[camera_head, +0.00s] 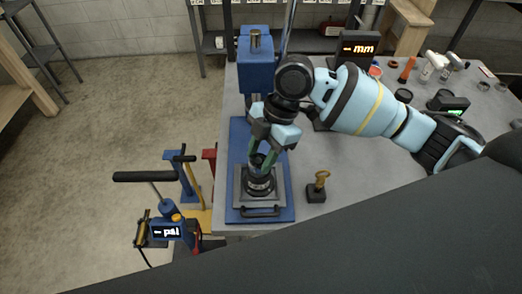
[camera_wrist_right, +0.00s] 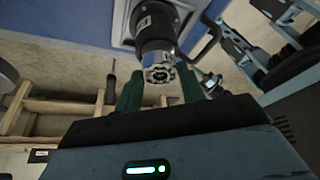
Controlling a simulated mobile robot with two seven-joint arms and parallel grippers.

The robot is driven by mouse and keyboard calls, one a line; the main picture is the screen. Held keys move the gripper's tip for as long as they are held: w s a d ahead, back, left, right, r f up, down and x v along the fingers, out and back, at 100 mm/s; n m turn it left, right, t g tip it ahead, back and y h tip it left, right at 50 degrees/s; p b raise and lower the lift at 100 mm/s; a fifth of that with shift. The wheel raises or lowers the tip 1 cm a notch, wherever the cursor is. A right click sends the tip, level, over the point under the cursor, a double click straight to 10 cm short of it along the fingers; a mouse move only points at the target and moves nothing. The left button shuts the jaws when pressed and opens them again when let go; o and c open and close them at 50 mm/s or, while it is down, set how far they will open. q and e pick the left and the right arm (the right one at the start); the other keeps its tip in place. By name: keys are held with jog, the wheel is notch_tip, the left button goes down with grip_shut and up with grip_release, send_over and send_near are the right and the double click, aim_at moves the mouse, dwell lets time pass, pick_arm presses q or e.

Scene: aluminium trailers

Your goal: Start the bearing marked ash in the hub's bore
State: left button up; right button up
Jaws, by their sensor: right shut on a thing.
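My right gripper (camera_head: 262,158) points down over the black hub (camera_head: 260,185), which stands on a grey plate on the blue press base. In the right wrist view, its green fingers are shut on a shiny bearing (camera_wrist_right: 158,75) with rollers showing in its ring. The dark hub (camera_wrist_right: 155,28) lies directly beyond the bearing there. The bearing is in line with the hub or close to it; I cannot tell whether it touches or enters the bore. The bore is hidden, and no ash mark is readable. My left gripper is not in view.
The blue press column (camera_head: 256,65) stands just behind the gripper. A brass-coloured piece on a black block (camera_head: 317,192) stands right of the press base. A pump with a psi display (camera_head: 170,231) is at left. Small parts and displays fill the bench's far right.

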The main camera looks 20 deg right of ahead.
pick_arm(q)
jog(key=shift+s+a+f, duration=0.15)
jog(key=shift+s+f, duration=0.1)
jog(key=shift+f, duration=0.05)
pick_arm(e)
jog(key=shift+f, duration=0.75)
jog(key=o, duration=1.1)
jog(key=shift+r, duration=0.1)
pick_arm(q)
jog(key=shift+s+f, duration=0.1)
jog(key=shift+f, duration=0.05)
pick_arm(e)
jog(key=v, duration=0.7)
jog(key=shift+d+r, duration=0.15)
jog(key=shift+r, duration=0.15)
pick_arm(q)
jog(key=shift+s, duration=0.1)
